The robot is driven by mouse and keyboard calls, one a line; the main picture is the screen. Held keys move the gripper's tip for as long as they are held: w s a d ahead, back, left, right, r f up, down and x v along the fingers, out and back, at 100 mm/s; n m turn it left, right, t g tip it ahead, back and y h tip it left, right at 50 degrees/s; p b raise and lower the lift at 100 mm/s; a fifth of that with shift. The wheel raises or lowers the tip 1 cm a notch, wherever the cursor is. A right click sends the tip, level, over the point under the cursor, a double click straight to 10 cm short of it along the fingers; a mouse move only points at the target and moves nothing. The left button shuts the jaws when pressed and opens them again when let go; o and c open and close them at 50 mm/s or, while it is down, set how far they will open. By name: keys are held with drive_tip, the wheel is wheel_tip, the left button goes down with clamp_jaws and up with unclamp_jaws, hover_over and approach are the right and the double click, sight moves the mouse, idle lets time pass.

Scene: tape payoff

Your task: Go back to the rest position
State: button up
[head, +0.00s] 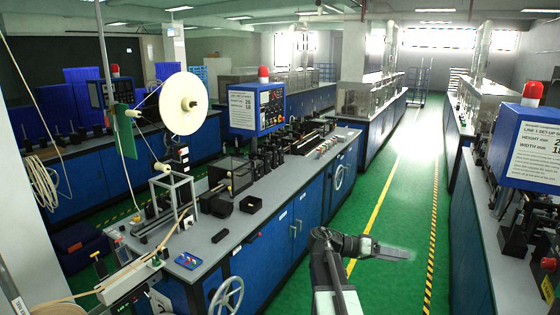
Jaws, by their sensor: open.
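My gripper (405,254) is at the lower middle of the head view, at the end of my dark arm, pointing right. It hangs over the green aisle floor, to the right of the long blue workbench (288,205) and apart from it. Its jaws are open, and I see nothing between them; the fingertips look blurred.
A white reel (184,103) stands above the bench at left, with tape running down. A blue control box (256,108) with a red lamp is on the bench. Another line with a blue sign box (525,148) stands at right. The aisle (400,190) between is clear.

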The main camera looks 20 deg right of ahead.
drive_tip(key=w+a+f+n+t+y+b, duration=0.1)
drive_tip(key=w+a+f+n+t+y, duration=0.15)
drive_tip(key=a+f, duration=0.55)
drive_tip(key=w+a+f+n+t+y, duration=0.25)
drive_tip(key=a+f, duration=0.25)
drive_tip(key=a, duration=0.7)
drive_tip(key=a+f+n+t+y, duration=0.1)
drive_tip(key=a+f+n+y, duration=0.3)
drive_tip(key=a, duration=0.7)
drive_tip(key=a+f+n+t+y, duration=0.1)
drive_tip(key=a+f+n+y, duration=0.3)
drive_tip(key=a, duration=0.8)
drive_tip(key=shift+s+n+y, duration=0.3)
drive_tip(key=shift+y, duration=0.3)
